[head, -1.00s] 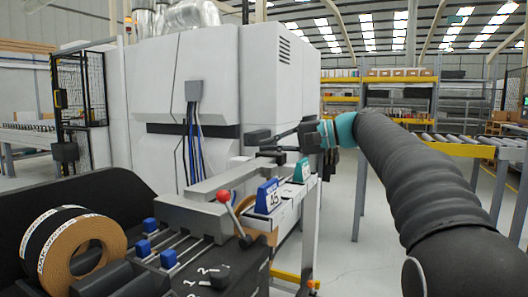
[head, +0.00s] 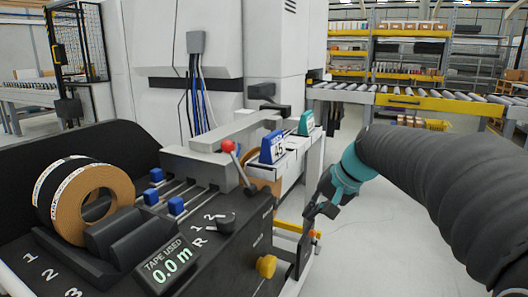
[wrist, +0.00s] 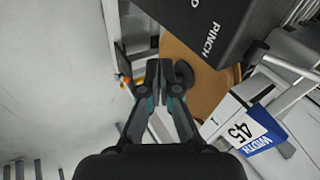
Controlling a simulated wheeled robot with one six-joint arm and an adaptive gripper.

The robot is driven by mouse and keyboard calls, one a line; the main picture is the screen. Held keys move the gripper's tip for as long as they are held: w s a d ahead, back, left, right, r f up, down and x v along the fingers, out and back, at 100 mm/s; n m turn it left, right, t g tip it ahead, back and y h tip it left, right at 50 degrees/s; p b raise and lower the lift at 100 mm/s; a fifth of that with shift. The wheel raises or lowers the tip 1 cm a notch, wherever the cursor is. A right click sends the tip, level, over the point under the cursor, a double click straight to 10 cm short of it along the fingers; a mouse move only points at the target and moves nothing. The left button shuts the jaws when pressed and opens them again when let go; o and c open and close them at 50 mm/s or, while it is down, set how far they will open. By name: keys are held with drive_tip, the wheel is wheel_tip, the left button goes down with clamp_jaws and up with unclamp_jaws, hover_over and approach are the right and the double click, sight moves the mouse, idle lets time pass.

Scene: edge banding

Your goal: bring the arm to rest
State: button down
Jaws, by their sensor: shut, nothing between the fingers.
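My gripper (head: 312,212) hangs at the end of my sleeved arm, to the right of the edge banding machine's control panel, pointing down and to the left. In the wrist view its two dark fingers (wrist: 159,72) are together with nothing seen between them. Behind the fingertips in that view is a brown tape roll (wrist: 205,85), partly covered by a dark panel marked PINCH (wrist: 205,20). I cannot tell whether the fingers touch anything.
A tape roll (head: 112,182) stands at left. Blue (head: 272,147) and teal (head: 306,123) width tags stand near the gripper. Floor (head: 375,230) is clear at right.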

drive_tip(key=s+d+f+n+h, duration=0.1)
drive_tip(key=s+f, duration=0.2)
drive_tip(key=s, duration=0.5)
drive_tip(key=s+d+f+n+h, duration=0.1)
drive_tip(key=s+d+f+h, duration=0.1)
drive_tip(key=s, duration=0.6)
drive_tip(key=s+d+f+n+t+h, duration=0.1)
drive_tip(key=s+f+n+h, duration=0.1)
drive_tip(key=s, duration=0.7)
drive_tip(key=shift+d+f, duration=0.35)
drive_tip(key=shift+f, duration=0.5)
